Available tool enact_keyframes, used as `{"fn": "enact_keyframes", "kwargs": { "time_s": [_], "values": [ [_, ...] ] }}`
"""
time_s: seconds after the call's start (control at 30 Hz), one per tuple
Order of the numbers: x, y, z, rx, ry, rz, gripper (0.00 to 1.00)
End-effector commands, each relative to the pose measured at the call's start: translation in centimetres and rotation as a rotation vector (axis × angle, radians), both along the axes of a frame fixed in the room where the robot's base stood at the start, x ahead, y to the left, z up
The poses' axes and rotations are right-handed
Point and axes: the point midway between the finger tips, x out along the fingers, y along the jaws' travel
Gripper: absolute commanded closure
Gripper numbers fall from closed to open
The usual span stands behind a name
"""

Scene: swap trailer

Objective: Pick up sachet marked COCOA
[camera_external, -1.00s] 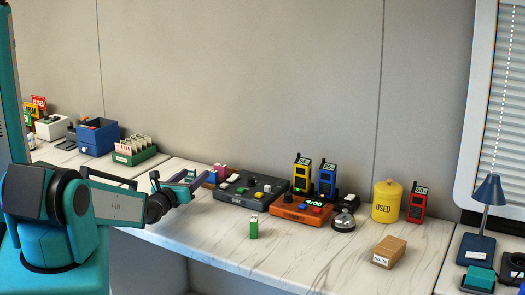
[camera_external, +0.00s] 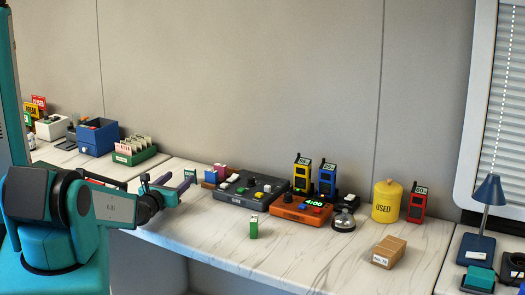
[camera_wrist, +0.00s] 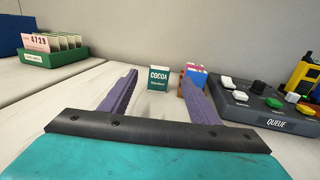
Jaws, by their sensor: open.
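The sachet marked COCOA (camera_wrist: 158,79) stands upright on the marble counter in the wrist view, dark green with a white top. It is ahead of my gripper (camera_wrist: 159,90), between the two purple fingers as seen from the wrist. The fingers are spread apart with nothing between them, and the sachet appears beyond their tips. In the external view my gripper (camera_external: 175,186) is low over the counter at the left of the grey panel.
Pink and blue packets (camera_wrist: 194,76) stand close behind the right finger. The grey QUEUE panel (camera_external: 247,189) is to the right. A green card box (camera_external: 136,154) and a blue box (camera_external: 98,138) are at the left. A small green item (camera_external: 254,229) stands in front.

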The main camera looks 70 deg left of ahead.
Motion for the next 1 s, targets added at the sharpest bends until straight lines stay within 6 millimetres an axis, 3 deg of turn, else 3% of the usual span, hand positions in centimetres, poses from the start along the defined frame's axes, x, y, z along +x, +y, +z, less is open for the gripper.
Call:
{"fn": "enact_keyframes", "kwargs": {
  "time_s": [1.0],
  "values": [
    [3.0,4.2,-0.3,0.0,-0.001,-0.004,0.44]
  ]
}}
